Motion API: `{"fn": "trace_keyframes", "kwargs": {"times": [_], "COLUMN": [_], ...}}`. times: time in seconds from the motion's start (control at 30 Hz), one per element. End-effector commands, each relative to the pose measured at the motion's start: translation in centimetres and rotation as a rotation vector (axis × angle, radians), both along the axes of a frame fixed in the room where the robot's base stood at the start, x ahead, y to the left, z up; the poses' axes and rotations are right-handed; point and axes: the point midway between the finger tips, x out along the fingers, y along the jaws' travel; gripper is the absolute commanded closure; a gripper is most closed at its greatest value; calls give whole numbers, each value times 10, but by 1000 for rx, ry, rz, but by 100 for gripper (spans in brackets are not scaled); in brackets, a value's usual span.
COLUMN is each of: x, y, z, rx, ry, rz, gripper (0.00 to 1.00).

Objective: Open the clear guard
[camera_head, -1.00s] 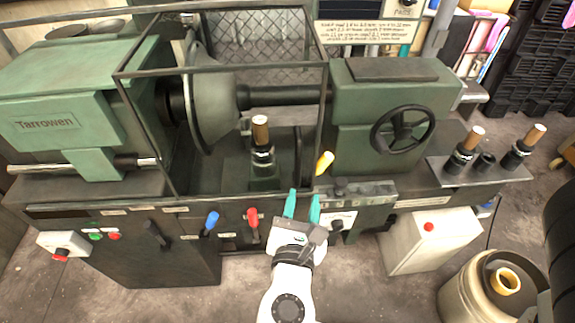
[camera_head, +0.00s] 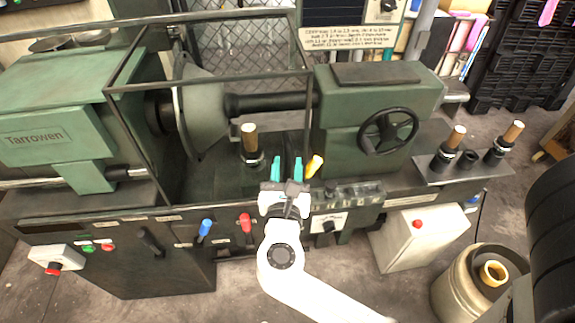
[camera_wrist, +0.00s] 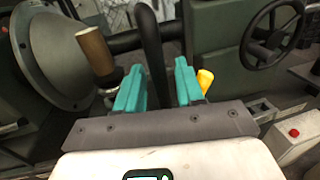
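The clear guard (camera_head: 208,82) is a dark-edged, see-through box frame over the lathe's chuck area. It stands down in front of the grey disc (camera_head: 200,112). My gripper (camera_head: 286,167) has teal fingers pointing at the lathe, near the guard's lower right corner. In the wrist view, a black upright handle (camera_wrist: 149,45) rises between the two fingers (camera_wrist: 158,88). The fingers are apart, with visible space on the handle's right. I cannot tell whether the left finger touches it. The handle's lower end is hidden behind the gripper's body.
A yellow-tipped lever (camera_head: 314,166) stands close right of my fingers. A wooden-handled tool post (camera_head: 250,140) is to their left. Blue (camera_head: 205,228) and red (camera_head: 245,222) levers stick out of the lathe front. A black handwheel (camera_head: 388,131) is further right.

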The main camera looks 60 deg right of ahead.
Motion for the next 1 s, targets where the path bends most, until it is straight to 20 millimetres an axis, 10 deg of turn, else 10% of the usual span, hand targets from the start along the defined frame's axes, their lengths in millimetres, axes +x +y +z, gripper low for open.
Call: {"fn": "trace_keyframes", "kwargs": {"times": [0.33, 0.7, 1.0], "x": [1, 1, 1], "y": [-3, -3, -3], "z": [0, 0, 0], "rx": [0, 1, 1], "ry": [-1, 0, 0], "rz": [-1, 0, 0], "gripper": [63, 99, 100]}}
